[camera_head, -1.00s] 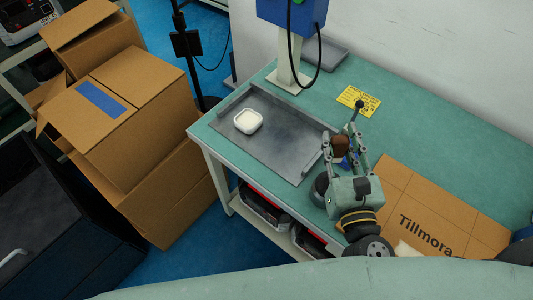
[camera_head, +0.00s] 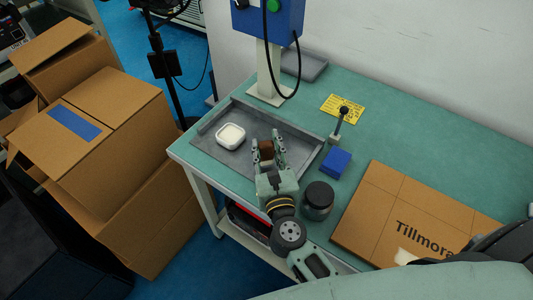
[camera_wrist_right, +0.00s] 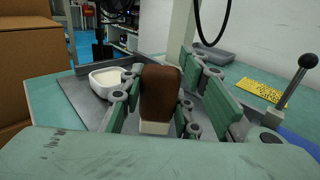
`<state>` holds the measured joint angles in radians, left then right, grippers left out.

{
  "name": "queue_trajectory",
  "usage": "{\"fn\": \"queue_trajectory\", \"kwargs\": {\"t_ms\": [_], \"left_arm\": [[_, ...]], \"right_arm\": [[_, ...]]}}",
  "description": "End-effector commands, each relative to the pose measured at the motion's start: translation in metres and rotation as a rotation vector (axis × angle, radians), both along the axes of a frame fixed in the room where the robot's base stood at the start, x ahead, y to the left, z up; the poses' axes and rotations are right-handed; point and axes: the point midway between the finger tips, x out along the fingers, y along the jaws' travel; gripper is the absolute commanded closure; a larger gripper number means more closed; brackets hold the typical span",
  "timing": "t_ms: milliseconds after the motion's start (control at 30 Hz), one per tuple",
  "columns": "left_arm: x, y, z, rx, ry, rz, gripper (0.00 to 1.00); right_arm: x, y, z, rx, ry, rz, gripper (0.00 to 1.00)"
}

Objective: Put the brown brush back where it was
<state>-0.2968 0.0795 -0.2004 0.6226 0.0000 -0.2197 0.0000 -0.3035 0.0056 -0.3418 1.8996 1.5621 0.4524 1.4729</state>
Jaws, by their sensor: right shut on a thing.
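The brown brush (camera_wrist_right: 160,95), a brown block with a pale lower part, is between the fingers of my right gripper (camera_head: 268,152). The gripper is shut on it. In the head view the brush (camera_head: 266,150) is over the right part of the grey metal tray (camera_head: 212,149) on the bench; I cannot tell whether it touches the tray. In the right wrist view it is upright, to the right of a white dish (camera_wrist_right: 106,82). The dish also shows in the tray in the head view (camera_head: 231,136). My left gripper is not in view.
A blue block (camera_head: 336,162), a dark round jar (camera_head: 318,200) and a lever on a post (camera_head: 339,125) stand right of the tray. A cardboard box (camera_head: 400,222) lies further right. A blue-headed stand (camera_head: 268,50) rises behind the tray. Bare bench (camera_head: 385,130) lies at the back right.

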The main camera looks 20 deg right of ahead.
Motion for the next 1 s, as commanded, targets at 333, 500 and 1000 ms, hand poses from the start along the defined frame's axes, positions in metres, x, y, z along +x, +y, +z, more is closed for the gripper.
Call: {"fn": "queue_trajectory", "kwargs": {"t_ms": [333, 500, 1000], "left_arm": [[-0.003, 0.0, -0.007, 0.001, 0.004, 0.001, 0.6], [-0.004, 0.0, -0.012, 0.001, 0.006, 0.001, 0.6], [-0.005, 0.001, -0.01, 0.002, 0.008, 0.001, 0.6]], "right_arm": [[0.0, 0.0, -0.017, 0.001, -0.001, 0.0, 0.96], [0.0, 0.0, -0.021, 0.001, -0.001, 0.0, 0.96], [0.0, 0.0, -0.02, 0.001, 0.0, 0.0, 0.51]]}}
